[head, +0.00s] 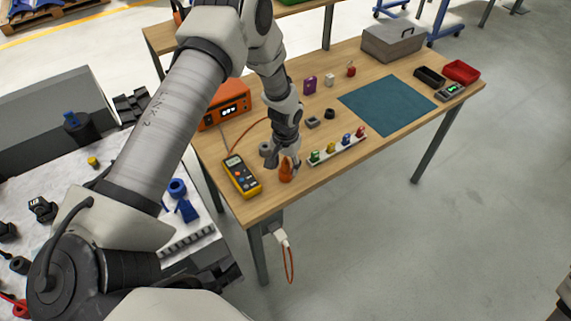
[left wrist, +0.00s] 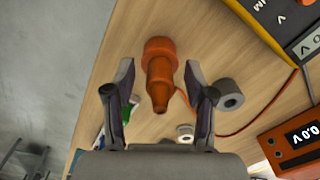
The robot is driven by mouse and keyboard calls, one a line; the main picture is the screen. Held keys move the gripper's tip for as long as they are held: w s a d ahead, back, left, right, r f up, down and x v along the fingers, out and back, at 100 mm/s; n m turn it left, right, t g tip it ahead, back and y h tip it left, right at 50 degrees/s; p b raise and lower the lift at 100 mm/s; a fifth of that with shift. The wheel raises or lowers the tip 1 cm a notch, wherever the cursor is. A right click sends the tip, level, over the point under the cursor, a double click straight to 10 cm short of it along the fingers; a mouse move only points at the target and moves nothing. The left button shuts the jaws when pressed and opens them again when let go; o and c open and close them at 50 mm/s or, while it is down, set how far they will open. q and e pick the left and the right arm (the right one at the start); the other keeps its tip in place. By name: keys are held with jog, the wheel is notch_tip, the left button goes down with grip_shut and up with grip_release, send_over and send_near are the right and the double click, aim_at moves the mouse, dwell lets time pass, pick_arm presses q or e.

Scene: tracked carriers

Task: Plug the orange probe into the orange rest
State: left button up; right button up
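A tapered orange piece, which looks like the orange probe (head: 286,173), is near the front edge of the wooden table. It also shows in the left wrist view (left wrist: 160,72), thick at the far end and narrow toward my palm. My left gripper (head: 285,160) is around it. In the left wrist view the open fingers of the left gripper (left wrist: 160,98) have a gap on both sides of it. An orange cable (left wrist: 245,125) passes behind the right finger; its joint to the piece is hidden. I cannot make out a separate orange rest.
A yellow meter (head: 242,177) lies left of the gripper and a grey ring (head: 265,149) is close behind it. A white strip (head: 337,151) with several coloured pieces is to the right. An orange display box (head: 226,106) stands at the left. A teal mat (head: 388,104) is bare.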

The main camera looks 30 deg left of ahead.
aim_at(285, 158)
pick_arm(q)
notch_tip(285, 158, up, 12)
dwell(0.4)
dwell(0.4)
jog(key=s+d+f+h+b, duration=0.1)
jog(key=s+d+f, duration=0.3)
jog(key=s+f, duration=0.35)
jog(key=s+d+f+b, duration=0.1)
jog(key=s+d+f, duration=0.2)
jog(key=s+f, duration=0.45)
jog(key=s+d+f+m+y+b, duration=0.1)
jog(key=s+f, duration=0.5)
jog(key=s, duration=0.7)
jog(key=shift+s+d+f+b, duration=0.15)
jog(key=shift+d+b, duration=0.1)
jog(key=shift+b, duration=0.1)
